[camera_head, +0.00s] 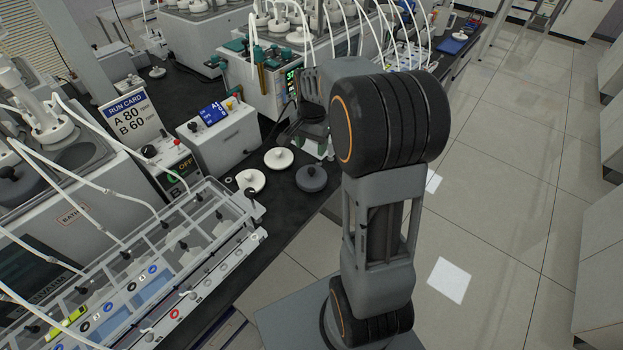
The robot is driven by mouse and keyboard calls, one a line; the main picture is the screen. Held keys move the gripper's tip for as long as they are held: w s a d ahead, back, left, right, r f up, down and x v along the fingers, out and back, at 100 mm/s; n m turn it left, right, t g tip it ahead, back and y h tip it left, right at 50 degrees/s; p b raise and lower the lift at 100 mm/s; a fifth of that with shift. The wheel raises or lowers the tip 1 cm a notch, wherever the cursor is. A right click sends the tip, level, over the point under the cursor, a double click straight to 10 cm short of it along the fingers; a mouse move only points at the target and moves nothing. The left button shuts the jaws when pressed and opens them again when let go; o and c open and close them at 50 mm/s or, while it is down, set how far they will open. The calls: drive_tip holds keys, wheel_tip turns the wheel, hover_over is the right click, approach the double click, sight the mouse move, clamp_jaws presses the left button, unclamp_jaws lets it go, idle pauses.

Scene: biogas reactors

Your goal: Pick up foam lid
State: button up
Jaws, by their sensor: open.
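A dark grey round lid with a black knob (311,177) lies flat on the black bench near its front edge. Its look fits a foam lid, but I cannot tell its material. Two white round lids with knobs, one (279,157) just behind it and one (250,180) to its left, lie beside it. My gripper (292,137) is at the far side of these lids, above the bench, apart from the grey lid. It is open. The arm's large dark joint hides part of the gripper, and I see nothing held in it.
A white control box with a blue display (225,140) and a run card (132,118) stand to the left. A clear rack with tubes (150,265) fills the lower left. A teal-trimmed bath with a green display (268,85) stands behind. The floor at right is open.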

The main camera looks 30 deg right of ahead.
sight(312, 169)
drive_tip(key=shift+f+p, duration=0.5)
drive_tip(key=shift+f, duration=4.5)
drive_tip(key=c, duration=1)
drive_tip(key=shift+r, duration=0.1)
